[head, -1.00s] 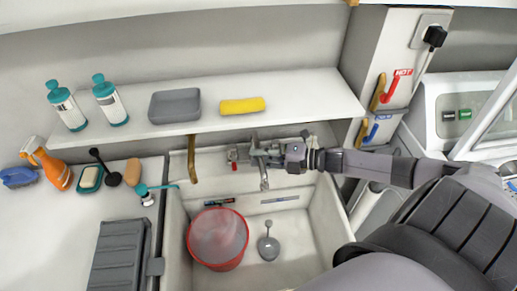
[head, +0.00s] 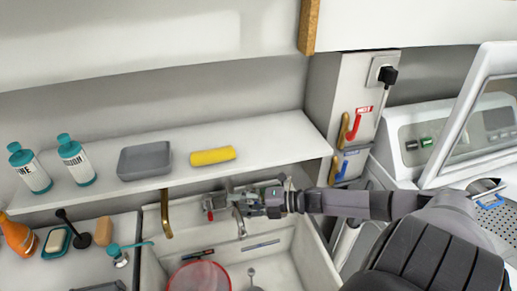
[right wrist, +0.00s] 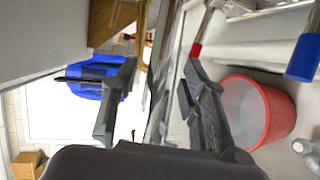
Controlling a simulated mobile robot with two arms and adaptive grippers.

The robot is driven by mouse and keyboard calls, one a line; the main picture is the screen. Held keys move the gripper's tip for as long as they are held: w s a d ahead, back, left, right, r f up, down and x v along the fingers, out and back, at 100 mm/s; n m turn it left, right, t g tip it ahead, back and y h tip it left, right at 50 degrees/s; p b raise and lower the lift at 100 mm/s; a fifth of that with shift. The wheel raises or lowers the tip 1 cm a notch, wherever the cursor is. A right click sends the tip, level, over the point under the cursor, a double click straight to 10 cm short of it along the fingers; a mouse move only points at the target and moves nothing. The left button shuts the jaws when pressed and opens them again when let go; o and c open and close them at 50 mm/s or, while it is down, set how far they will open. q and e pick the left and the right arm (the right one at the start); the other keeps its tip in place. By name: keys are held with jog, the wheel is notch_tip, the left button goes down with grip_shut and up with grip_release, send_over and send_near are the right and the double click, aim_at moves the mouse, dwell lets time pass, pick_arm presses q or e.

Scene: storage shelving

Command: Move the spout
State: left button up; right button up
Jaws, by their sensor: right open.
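The silver spout (head: 240,224) hangs down over the back of the sink in the head view, with a red tap handle (head: 209,204) to its left. My right gripper (head: 238,199) reaches in from the right, just above the spout, and partly hides the tap fittings. In the right wrist view its two dark fingers (right wrist: 160,100) are spread apart. The red handle end (right wrist: 195,50) and a blue handle (right wrist: 303,57) show beyond and right of the fingers. I cannot tell whether a finger touches the spout. My left gripper is not in view.
A white shelf (head: 270,140) runs above the sink, holding bottles, a grey tray (head: 145,160) and a yellow roll (head: 212,156). A red bucket (right wrist: 262,110) stands in the sink (head: 300,262). A wall box (head: 345,90) stands right of the shelf.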

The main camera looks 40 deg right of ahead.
jog(key=v, duration=1.1)
dwell(0.5)
